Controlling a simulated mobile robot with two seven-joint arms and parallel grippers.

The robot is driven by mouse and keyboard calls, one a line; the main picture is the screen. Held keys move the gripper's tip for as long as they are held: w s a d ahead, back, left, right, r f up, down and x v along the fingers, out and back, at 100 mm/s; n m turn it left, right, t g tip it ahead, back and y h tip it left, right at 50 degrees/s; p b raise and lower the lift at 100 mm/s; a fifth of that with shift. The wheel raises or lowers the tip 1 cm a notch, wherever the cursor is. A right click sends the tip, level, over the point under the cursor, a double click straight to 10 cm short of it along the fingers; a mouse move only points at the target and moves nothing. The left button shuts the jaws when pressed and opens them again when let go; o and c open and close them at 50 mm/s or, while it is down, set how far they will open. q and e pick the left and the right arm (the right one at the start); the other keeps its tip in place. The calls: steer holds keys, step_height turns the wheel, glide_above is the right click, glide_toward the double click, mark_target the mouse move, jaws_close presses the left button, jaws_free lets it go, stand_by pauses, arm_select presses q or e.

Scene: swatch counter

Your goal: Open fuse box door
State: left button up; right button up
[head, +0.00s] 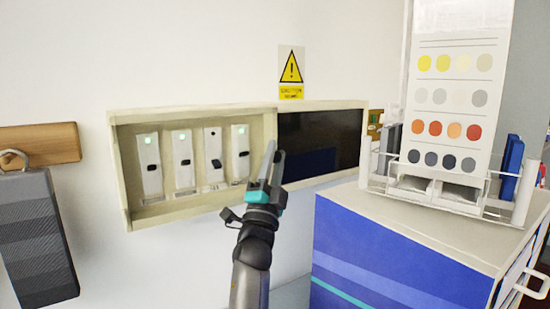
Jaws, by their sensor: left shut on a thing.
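The cream fuse box (190,211) is on the white wall, left of centre in the head view. Its left part stands open and shows several white breakers (182,160), most with a green light. The door (322,140), a dark panel in a cream frame, extends to the right of the open part. My left gripper (272,165) is at the door's left edge, by the box's right edge. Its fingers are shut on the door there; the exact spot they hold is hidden. My right gripper is not in view.
A blue and white cabinet (380,250) stands at the right, close to the door's lower right. It carries a wire rack (465,204) with a colour swatch card (450,100). A warning sign (291,70) is above the door. A dark grey object (35,235) hangs at the left.

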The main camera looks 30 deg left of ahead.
arm_select(q)
jaws_close()
stand_by(0.8)
